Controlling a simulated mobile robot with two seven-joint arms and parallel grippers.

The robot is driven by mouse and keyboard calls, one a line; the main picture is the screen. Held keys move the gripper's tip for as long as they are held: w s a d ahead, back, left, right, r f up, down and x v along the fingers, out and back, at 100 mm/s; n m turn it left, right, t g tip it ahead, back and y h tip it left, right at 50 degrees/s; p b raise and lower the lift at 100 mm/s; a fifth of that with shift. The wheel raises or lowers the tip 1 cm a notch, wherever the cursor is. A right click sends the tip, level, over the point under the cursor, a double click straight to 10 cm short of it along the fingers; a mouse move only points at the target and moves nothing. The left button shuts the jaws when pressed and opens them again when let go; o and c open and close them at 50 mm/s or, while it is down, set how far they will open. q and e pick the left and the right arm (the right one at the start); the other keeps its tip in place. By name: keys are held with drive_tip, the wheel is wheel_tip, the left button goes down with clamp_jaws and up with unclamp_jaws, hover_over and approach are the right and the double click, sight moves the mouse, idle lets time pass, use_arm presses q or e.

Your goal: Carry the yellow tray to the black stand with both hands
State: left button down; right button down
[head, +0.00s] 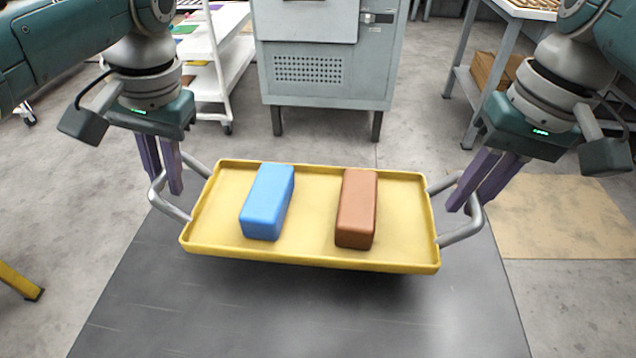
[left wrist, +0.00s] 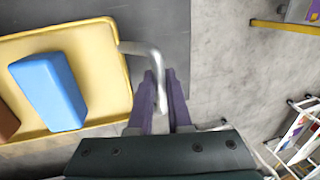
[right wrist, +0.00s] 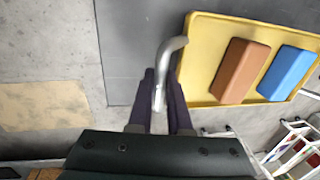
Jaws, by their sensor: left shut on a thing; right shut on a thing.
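My left gripper (head: 175,190) is shut on the tray's left handle (head: 160,195); the handle also shows between the fingers in the left wrist view (left wrist: 158,90). My right gripper (head: 462,205) is shut on the right handle (head: 462,234), seen too in the right wrist view (right wrist: 160,90). I cannot make out a black stand.
A grey cabinet (head: 325,70) stands behind, a white shelf cart (head: 215,75) at back left, and a grey table (head: 495,50) at back right. A yellow bar (head: 18,282) shows at far left.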

use_arm(q)
drive_tip(key=shift+f, duration=0.6)
use_arm(e)
drive_tip(key=shift+f, duration=0.65)
use_arm(q)
drive_tip(key=shift+w+f+b, duration=0.1)
drive_tip(key=shift+f+b, duration=0.1)
drive_tip(key=shift+b, duration=0.15)
use_arm(e)
drive_tip(key=shift+f, duration=0.15)
